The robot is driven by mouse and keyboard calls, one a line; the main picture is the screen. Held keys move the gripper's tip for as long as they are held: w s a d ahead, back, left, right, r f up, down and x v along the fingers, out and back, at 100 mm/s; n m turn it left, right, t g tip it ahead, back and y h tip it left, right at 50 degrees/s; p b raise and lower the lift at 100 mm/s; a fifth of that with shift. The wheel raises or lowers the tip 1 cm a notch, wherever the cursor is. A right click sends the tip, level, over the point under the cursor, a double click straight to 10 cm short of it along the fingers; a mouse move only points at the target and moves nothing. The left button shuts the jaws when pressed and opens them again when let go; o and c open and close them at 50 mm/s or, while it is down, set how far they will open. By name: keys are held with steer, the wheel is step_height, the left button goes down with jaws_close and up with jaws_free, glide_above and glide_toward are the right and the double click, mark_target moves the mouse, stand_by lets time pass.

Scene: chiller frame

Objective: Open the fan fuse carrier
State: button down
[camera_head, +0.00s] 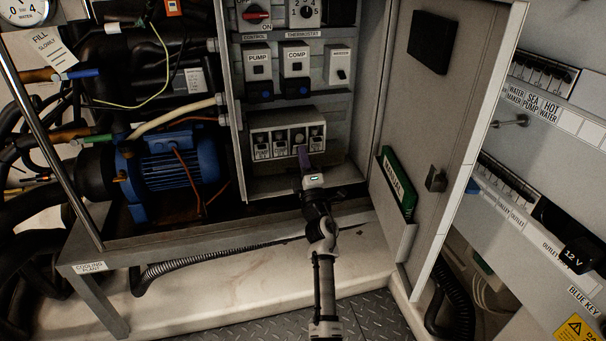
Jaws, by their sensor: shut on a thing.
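A pale fuse holder block (286,121) sits low in the open control cabinet, with several small labelled fuse carriers in a row. My gripper (302,150) reaches up from below to the right-middle part of this row. It is shut on a fuse carrier that looks like the third from the left. My fingers cover its lower part and its label, so I cannot read whether it is the fan one. The carriers to the left and the rightmost one show beside my fingers. Whether the held carrier is tilted out is too small to tell.
Pump and compressor switches (295,61) sit above the fuse block, below a red control knob (257,15). The cabinet door (455,110) stands open at right, with a green manual (397,183) in its pocket. A blue motor (172,170) is at left.

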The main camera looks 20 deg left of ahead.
steer(key=shift+s+f+t+y+b, duration=0.1)
steer(key=shift+f+t+y+b, duration=0.3)
steer(key=shift+b, duration=1.9)
steer(key=shift+r+b, duration=0.1)
steer(key=shift+b, duration=0.7)
